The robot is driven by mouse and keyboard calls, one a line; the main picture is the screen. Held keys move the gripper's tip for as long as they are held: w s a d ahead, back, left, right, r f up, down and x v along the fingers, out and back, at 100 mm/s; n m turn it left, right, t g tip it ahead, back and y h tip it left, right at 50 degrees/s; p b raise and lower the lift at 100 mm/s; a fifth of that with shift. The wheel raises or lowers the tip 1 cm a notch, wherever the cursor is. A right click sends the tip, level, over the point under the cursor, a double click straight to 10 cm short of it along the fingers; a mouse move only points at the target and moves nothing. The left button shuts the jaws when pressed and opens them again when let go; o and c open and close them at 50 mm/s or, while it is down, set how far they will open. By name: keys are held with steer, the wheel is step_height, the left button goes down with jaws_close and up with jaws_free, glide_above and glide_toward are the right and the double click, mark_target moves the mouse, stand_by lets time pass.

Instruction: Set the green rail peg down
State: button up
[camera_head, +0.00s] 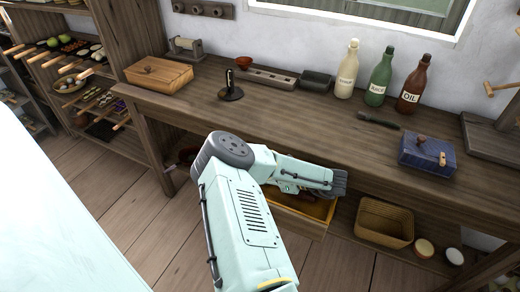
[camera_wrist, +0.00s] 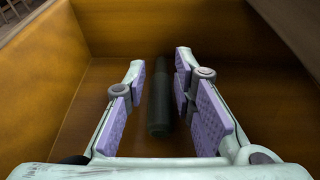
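A dark green peg (camera_wrist: 158,95) lies lengthwise on the floor of an open wooden drawer (camera_wrist: 75,90) in the wrist view. My gripper (camera_wrist: 160,78) is inside the drawer with its fingers apart on either side of the peg. Gaps show between the peg and both finger pads, so it looks open and not holding. In the head view the drawer (camera_head: 302,222) is pulled out under the workbench, and my arm hides the gripper and the peg. Another dark green rod (camera_head: 377,119) lies on the bench top.
The bench top (camera_head: 300,125) holds a wooden box (camera_head: 158,75), a black stand (camera_head: 230,92), a slotted wooden rail (camera_head: 265,78), bottles (camera_head: 380,80) and a blue box (camera_head: 428,155). A wicker basket (camera_head: 384,222) sits on the lower shelf. The bench's middle is clear.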

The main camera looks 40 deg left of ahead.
steer(key=shift+o, duration=1.4)
steer(key=shift+s+f, duration=0.2)
steer(key=shift+f, duration=0.15)
steer(key=shift+w+r, duration=0.1)
steer(key=shift+r, duration=0.4)
steer(key=b+v, duration=0.1)
steer(key=v, duration=0.6)
steer(key=shift+w+d+r, duration=0.2)
steer(key=shift+r, duration=0.05)
